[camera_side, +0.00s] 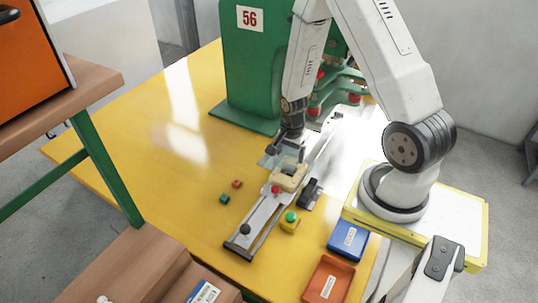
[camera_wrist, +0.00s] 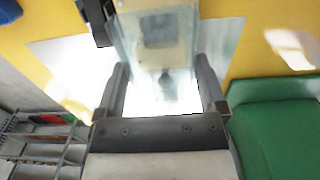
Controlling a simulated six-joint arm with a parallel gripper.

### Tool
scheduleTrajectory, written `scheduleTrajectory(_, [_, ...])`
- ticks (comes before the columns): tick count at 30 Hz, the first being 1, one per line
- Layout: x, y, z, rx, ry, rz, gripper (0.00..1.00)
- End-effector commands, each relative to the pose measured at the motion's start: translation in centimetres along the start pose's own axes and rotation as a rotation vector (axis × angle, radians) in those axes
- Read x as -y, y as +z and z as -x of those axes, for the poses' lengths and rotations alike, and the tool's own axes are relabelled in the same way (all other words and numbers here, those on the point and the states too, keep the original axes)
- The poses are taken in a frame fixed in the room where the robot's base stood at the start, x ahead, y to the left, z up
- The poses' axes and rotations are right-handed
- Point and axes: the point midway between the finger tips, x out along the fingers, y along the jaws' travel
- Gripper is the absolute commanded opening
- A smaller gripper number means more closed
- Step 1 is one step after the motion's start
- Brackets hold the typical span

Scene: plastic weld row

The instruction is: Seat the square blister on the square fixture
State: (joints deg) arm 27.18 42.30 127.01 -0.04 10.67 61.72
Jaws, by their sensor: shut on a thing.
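My gripper (camera_side: 289,148) is shut on the clear square blister (camera_side: 272,160), which hangs low over the metal slide. In the wrist view the blister (camera_wrist: 122,42) lies between the two fingers of my gripper (camera_wrist: 162,66). The cream square fixture (camera_side: 290,180) sits on the slide, just below and in front of the blister in the side view. In the wrist view a pale block shows blurred through the clear plastic. I cannot tell whether the blister touches the fixture.
The metal slide (camera_side: 262,218) carries a red knob (camera_side: 275,189) and a black knob (camera_side: 245,229). A yellow box with a green button (camera_side: 291,218) stands beside it. The green press (camera_side: 250,60) stands behind. Blue (camera_side: 348,240) and orange (camera_side: 328,280) bins are at front right. Table left is mostly clear.

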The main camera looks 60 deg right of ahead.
Motion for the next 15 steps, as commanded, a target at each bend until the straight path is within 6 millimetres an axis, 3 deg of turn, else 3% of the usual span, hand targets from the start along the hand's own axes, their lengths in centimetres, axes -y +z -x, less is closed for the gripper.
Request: scheduleTrajectory(15, [0.0,0.0,-2.0,0.0,0.0,0.0,0.52])
